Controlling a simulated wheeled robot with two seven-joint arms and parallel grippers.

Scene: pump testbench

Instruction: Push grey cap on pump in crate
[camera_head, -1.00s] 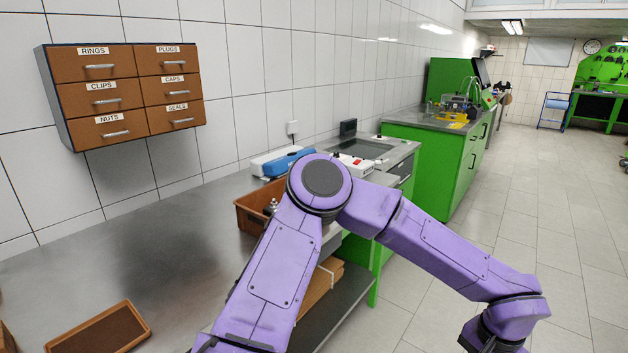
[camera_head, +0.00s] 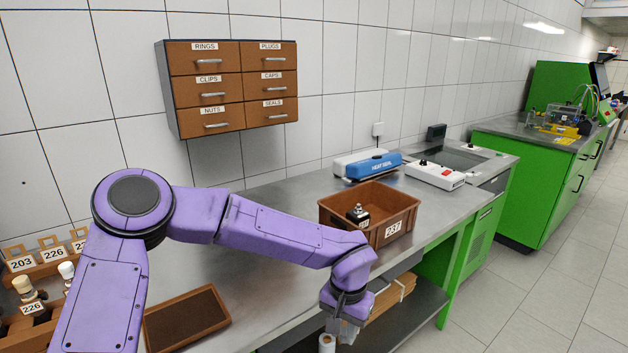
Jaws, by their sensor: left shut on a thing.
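The brown crate (camera_head: 338,222) labelled 237 stands on the steel bench, right of centre. The pump (camera_head: 358,215), with a dark body, a metallic upper part and a white label, is in the crate. My left gripper (camera_head: 341,328) points down in front of the bench's front edge, below and nearer than the crate. I cannot make out a grey cap for certain. My right gripper is not in view.
A brown tray (camera_head: 152,334) lies on the bench front. A rack of labelled things (camera_head: 35,270) is at the left. A blue heat sealer (camera_head: 368,165) and a white box (camera_head: 435,176) stand behind the crate. Drawers (camera_head: 235,87) hang on the wall.

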